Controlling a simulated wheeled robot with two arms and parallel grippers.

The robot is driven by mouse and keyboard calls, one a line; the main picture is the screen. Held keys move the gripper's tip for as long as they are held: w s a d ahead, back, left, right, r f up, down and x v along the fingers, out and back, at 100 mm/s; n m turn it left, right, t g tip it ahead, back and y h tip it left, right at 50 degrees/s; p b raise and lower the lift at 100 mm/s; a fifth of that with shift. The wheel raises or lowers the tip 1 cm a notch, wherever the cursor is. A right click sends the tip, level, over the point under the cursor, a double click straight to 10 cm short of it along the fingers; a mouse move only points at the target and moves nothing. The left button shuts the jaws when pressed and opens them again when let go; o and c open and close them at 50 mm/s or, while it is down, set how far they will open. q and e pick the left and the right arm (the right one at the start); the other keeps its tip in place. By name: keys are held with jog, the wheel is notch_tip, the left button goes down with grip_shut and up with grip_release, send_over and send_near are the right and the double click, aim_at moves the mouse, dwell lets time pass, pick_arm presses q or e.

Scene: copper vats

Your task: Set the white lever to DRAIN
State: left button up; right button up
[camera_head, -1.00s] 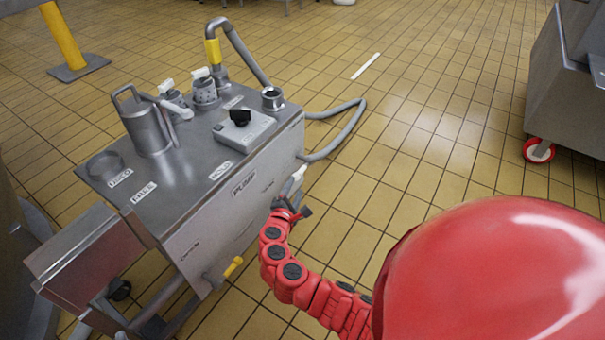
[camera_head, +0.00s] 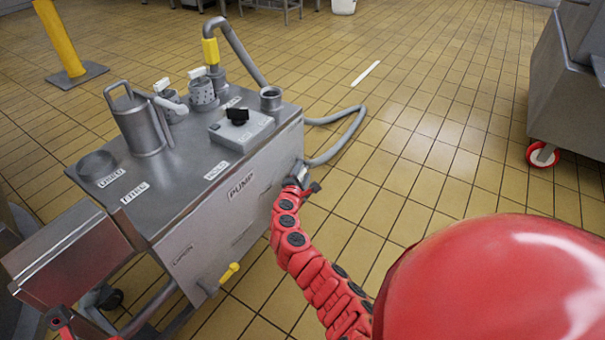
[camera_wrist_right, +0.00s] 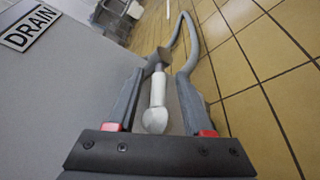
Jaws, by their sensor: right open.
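The white lever (camera_wrist_right: 157,100) shows in the right wrist view, with a rounded knob at its near end. My right gripper (camera_wrist_right: 163,76) is open, with one finger on each side of the lever; I cannot tell whether either touches it. A DRAIN label (camera_wrist_right: 29,27) is on the grey cart panel to the left. In the head view my right gripper (camera_head: 299,174) is at the right end of the cart's front side and hides the lever. A small red and dark part of my left arm shows at the bottom left; its jaws cannot be made out.
The steel pump cart (camera_head: 205,235) carries a jug (camera_head: 138,120), a black knob (camera_head: 237,116) and pipes. A yellow-handled valve (camera_head: 229,272) sticks out low in front. A grey hose (camera_head: 345,140) loops right. A wheeled steel unit (camera_head: 570,110) stands far right; tiled floor between is clear.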

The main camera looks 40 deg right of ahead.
grip_shut()
